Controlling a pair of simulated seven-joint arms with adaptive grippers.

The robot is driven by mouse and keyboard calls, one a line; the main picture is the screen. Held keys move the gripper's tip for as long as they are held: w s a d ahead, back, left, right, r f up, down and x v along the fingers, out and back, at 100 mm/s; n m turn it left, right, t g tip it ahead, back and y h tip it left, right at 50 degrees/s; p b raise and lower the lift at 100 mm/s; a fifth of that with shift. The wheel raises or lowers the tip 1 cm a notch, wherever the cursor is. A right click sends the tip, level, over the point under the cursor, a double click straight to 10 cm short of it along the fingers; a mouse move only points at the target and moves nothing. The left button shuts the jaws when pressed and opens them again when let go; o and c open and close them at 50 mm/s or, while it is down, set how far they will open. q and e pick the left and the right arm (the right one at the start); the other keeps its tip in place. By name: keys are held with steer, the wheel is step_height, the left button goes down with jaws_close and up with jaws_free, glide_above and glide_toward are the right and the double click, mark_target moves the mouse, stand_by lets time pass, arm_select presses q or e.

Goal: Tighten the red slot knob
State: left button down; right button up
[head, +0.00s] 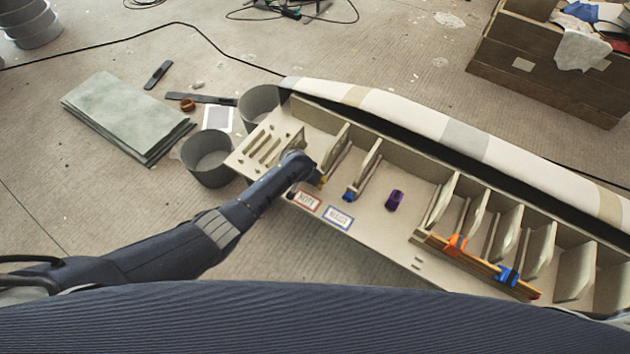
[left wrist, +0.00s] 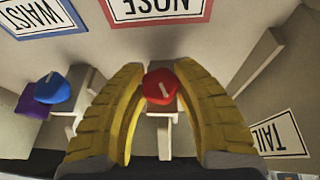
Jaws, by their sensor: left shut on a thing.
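The red slot knob (left wrist: 160,86) shows between the two yellow fingers of my left gripper (left wrist: 158,100) in the left wrist view. It is round with a pale line across its top and sits on a light slotted block. My left gripper is shut on it. In the head view my left gripper (head: 321,178) is at the left part of the long pale mould (head: 372,225), and the red knob is hidden there. My right gripper is not in view.
A blue knob (head: 349,196) and a purple piece (head: 394,200) lie to the right. The NOSE label (head: 303,201) and WAIST label (head: 338,217) are close by. The TAIL label (left wrist: 278,137) shows in the left wrist view. Orange (head: 456,244) and blue clamps (head: 508,275) sit further right.

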arm_select(q)
steer(key=shift+w+d+r+m+t+y, duration=0.15)
steer(key=shift+t+y, duration=0.2)
steer(key=shift+y, duration=0.2)
steer(key=shift+w+r+m+t+y, duration=0.15)
steer(key=shift+t+y, duration=0.2)
steer(key=shift+y, duration=0.2)
steer(key=shift+s, duration=0.1)
steer(key=c, duration=1.4)
jaws_free()
steer(key=o, duration=0.5)
steer(key=shift+s+f, duration=0.15)
steer(key=shift+f, duration=0.05)
steer(key=v, duration=1.2)
steer(key=shift+d, duration=0.1)
